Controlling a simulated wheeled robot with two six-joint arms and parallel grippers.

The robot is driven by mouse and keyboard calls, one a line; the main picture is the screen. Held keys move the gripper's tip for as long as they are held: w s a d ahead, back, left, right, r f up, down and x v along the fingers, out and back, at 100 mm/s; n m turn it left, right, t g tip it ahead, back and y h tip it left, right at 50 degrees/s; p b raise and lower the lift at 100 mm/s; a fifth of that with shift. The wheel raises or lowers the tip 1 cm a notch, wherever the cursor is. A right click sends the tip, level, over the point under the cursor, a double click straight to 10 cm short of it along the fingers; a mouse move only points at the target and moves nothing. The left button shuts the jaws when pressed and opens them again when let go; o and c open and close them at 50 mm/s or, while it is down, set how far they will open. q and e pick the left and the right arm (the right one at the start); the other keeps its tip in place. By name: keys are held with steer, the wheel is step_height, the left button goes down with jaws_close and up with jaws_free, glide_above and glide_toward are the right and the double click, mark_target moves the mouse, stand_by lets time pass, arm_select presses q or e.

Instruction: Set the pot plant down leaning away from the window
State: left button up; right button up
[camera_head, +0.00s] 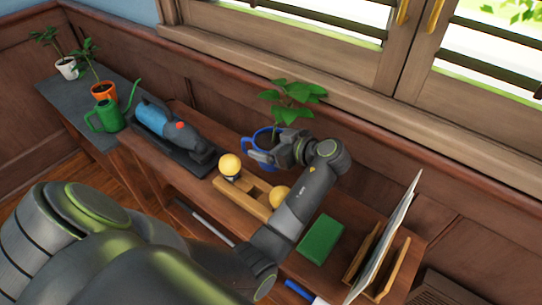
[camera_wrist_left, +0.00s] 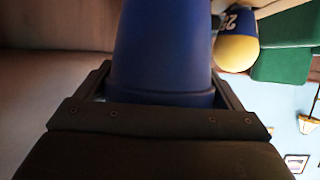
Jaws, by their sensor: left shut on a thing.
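The pot plant is a blue pot (camera_head: 262,141) with a green leafy stem (camera_head: 293,95), in the head view just below the window ledge. The stem and leaves lean up and to the right, toward the window side. My left gripper (camera_head: 279,151) is shut on the pot from its right side and hides part of it. In the left wrist view the blue pot (camera_wrist_left: 163,50) fills the space between the fingers. I cannot tell whether the pot's base touches the wood top. The window (camera_head: 470,70) is behind and to the right. My right gripper is not in view.
The wooden top carries a wooden block holder with yellow balls (camera_head: 230,165), a green block (camera_head: 320,239), a tray with a blue and grey tool (camera_head: 170,128) and an upright panel rack (camera_head: 385,250). A green watering can (camera_head: 106,115) and two potted plants (camera_head: 104,90) stand at left.

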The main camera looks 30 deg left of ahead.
arm_select(q)
steer(key=shift+f, duration=2.4)
steer(key=shift+f+b, duration=0.15)
steer(key=shift+b, duration=0.2)
steer(key=o, duration=1.2)
